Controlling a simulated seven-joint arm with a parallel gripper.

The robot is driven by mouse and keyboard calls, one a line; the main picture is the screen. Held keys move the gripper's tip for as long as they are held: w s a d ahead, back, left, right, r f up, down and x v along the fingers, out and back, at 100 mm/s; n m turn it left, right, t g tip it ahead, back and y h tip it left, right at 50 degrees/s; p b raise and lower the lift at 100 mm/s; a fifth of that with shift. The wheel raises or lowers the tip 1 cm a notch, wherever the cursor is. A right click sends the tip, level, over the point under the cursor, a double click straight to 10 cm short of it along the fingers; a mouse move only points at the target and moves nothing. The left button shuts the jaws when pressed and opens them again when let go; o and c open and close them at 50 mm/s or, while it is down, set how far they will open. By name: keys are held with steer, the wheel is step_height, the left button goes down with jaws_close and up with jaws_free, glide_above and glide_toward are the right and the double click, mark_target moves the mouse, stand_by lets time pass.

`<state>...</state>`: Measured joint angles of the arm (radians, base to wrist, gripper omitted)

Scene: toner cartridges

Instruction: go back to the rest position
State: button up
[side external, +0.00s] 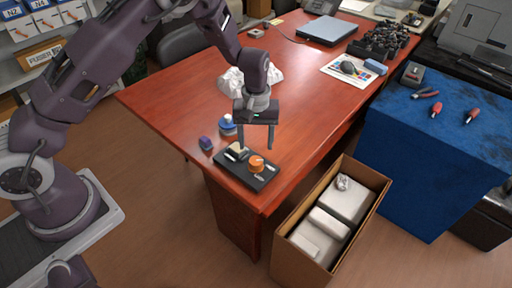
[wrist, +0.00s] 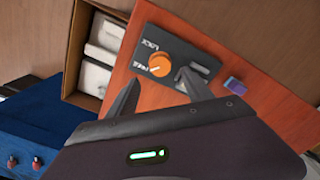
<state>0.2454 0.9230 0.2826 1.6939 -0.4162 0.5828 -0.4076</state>
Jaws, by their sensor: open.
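My gripper (side external: 256,147) is open and empty, pointing down above the near end of the red-brown desk (side external: 170,100). Its two fingers stand apart over a black panel (side external: 262,183) with an orange knob (side external: 257,164). The gripper appears above the panel, with nothing between the fingers. In the wrist view my gripper (wrist: 156,90) shows both dark fingers spread, and the orange knob (wrist: 159,65) lies beyond them on the black panel (wrist: 184,51). White lettering shows beside the knob. One finger hides part of the panel there.
A dark blue block (side external: 206,143) and a blue-and-white round item (side external: 227,126) lie by the panel. Crumpled white paper (side external: 232,80) is behind the gripper. An open carton (side external: 283,238) stands below the desk edge.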

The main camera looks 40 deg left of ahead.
steer(key=s+r+m+t+h, duration=0.15)
steer(key=s+r, duration=0.45)
steer(key=r, duration=0.6)
steer(key=s+r+m+t, duration=0.15)
steer(key=s+r, duration=0.35)
steer(key=r, duration=0.7)
steer(key=s+a+r+m+t, duration=0.1)
steer(key=s+r+m, duration=0.1)
steer(key=s, duration=0.7)
steer(key=s+a+r+m+t+y, duration=0.1)
steer(key=s+r+m, duration=0.1)
steer(key=s, duration=0.7)
steer(key=shift+s+a+m+t, duration=0.3)
steer(key=shift+a+m, duration=0.1)
steer(key=shift+r+y, duration=0.1)
steer(key=shift+y, duration=0.15)
